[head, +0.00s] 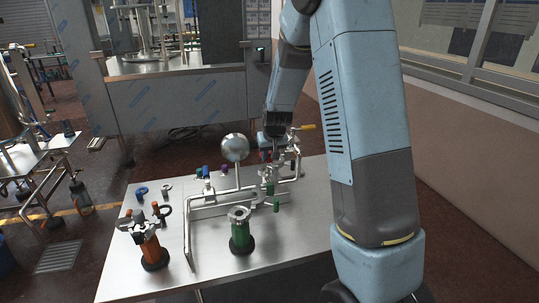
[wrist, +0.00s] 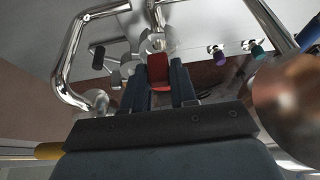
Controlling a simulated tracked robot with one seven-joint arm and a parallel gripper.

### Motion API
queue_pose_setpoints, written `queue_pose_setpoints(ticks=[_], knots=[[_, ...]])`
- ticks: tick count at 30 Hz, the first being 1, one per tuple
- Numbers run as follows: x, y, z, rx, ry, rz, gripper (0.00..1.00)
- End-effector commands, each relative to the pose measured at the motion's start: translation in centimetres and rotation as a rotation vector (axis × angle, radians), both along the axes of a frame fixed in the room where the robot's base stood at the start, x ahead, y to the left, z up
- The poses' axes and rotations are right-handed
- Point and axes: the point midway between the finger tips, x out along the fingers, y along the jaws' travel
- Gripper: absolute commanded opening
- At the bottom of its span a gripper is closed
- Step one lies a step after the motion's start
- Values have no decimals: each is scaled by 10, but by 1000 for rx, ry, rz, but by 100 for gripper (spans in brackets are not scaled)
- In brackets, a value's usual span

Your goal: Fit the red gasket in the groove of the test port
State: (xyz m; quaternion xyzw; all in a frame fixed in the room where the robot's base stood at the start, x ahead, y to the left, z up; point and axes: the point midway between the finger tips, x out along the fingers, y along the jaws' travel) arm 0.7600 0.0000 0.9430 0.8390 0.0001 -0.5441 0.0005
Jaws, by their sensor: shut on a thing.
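In the wrist view, my gripper (wrist: 160,88) is shut on the red gasket (wrist: 159,70), which shows between the two dark fingers. A shiny steel pipe fitting (wrist: 157,43) lies just beyond the gasket in that view; it looks like the test port, but its groove cannot be made out. I cannot tell whether the gasket touches it. In the head view, my gripper (head: 274,140) is small and points down among the steel pipework at the back right of the table. The gasket is too small or hidden to make out clearly there.
Steel pipes (head: 190,229) and a round gauge-like disc (head: 235,147) stand close to my gripper. An orange stand (head: 151,248) and a green stand (head: 240,236) are at the front. A blue ring (head: 141,191) lies on the left of the steel table (head: 290,240). The table's front right is clear.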

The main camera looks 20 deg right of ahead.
Motion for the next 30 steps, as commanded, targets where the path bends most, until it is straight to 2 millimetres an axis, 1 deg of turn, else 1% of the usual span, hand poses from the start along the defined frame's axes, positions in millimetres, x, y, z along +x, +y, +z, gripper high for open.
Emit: queue_pose_setpoints(ticks=[24,30], knots=[[0,-4,-38,0,3,-7,0],[0,-4,-43,0,1,-7,0]])
